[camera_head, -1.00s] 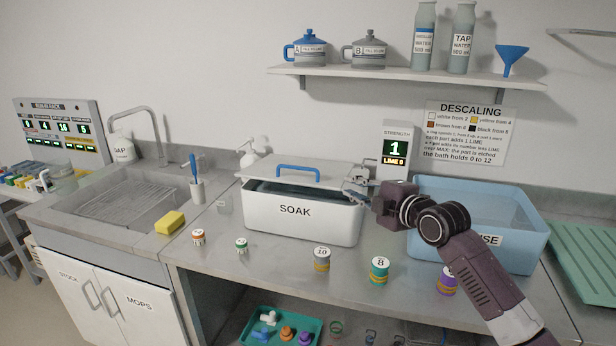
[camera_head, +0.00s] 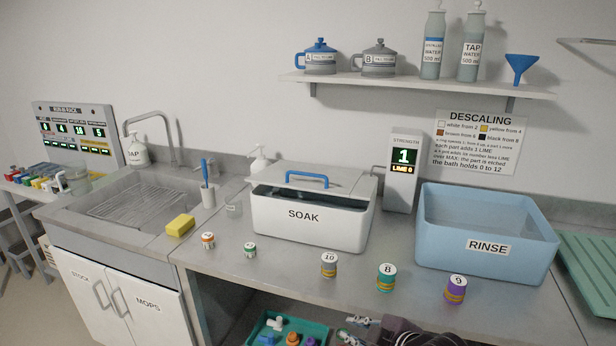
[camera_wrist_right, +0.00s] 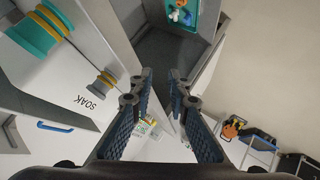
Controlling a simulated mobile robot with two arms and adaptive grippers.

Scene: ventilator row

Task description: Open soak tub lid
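The white SOAK tub (camera_head: 345,232) stands on the counter. Its pale lid (camera_head: 345,179), with a blue handle (camera_head: 307,179), sits at the top towards the back. A dark strip of the tub's inside shows between the lid and the front rim. I cannot tell how far the lid is tilted. My right gripper (camera_head: 352,328) is low at the counter's front edge, well apart from the tub and lid. In the right wrist view the right gripper (camera_wrist_right: 155,92) is open, with nothing between its fingers. My left gripper is not in view.
A blue RINSE basin (camera_head: 487,272) stands right of the tub, with the strength display (camera_head: 403,172) behind and between them. Several numbered jars, including jar 8 (camera_head: 386,278), line the counter's front. A yellow sponge (camera_head: 180,225) lies beside the sink. A teal tray (camera_head: 300,324) is below.

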